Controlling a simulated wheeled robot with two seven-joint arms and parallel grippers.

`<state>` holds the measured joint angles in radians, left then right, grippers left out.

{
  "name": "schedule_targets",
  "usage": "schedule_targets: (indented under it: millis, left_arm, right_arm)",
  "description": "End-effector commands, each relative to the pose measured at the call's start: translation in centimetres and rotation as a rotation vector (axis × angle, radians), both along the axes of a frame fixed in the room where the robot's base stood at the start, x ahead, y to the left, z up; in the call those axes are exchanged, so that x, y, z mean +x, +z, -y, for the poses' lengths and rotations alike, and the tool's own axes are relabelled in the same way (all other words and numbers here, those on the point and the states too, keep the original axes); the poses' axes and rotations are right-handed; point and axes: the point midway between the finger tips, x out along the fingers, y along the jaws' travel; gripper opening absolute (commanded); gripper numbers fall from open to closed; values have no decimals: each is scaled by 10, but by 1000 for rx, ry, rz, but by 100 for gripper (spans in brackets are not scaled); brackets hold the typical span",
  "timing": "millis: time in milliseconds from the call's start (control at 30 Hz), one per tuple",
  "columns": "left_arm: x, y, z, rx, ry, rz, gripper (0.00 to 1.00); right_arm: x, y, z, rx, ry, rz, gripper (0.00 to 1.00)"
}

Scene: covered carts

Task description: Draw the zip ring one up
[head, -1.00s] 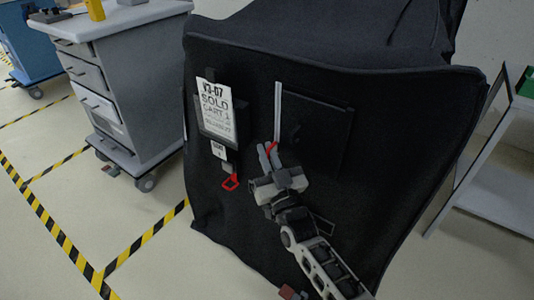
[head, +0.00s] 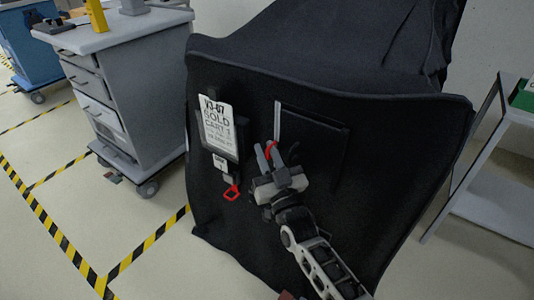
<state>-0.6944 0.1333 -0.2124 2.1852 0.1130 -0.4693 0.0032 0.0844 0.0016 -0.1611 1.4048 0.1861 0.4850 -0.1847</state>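A black cover (head: 345,105) drapes a cart. A pale, narrow vertical zip strip (head: 278,120) runs down its front beside a dark rectangular panel (head: 318,142). A red zip ring (head: 270,148) is at the strip's lower end, between my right gripper's fingertips. My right gripper (head: 268,152) points up the cover and appears shut on this ring, which its fingers partly hide. My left gripper is not in view.
A grey drawer cart (head: 125,85) stands on the left, with a blue cart (head: 28,45) behind it. A pale shelf rack (head: 490,160) stands at the right. Yellow-black tape (head: 60,235) marks the open floor at lower left.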

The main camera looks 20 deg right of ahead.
Motion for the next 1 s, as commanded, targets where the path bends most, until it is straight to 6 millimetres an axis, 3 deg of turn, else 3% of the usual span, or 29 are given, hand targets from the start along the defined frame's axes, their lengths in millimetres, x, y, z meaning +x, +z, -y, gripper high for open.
schedule_targets:
  millis: [367, 800, 1000]
  left_arm:
    - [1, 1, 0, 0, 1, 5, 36]
    - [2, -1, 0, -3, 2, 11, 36]
    - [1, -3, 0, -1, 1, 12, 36]
  right_arm:
    - [-11, -7, 1, 0, 0, -5, 17]
    - [-104, -45, 7, -2, 1, -5, 17]
    - [-134, -57, 10, -1, 1, -2, 17]
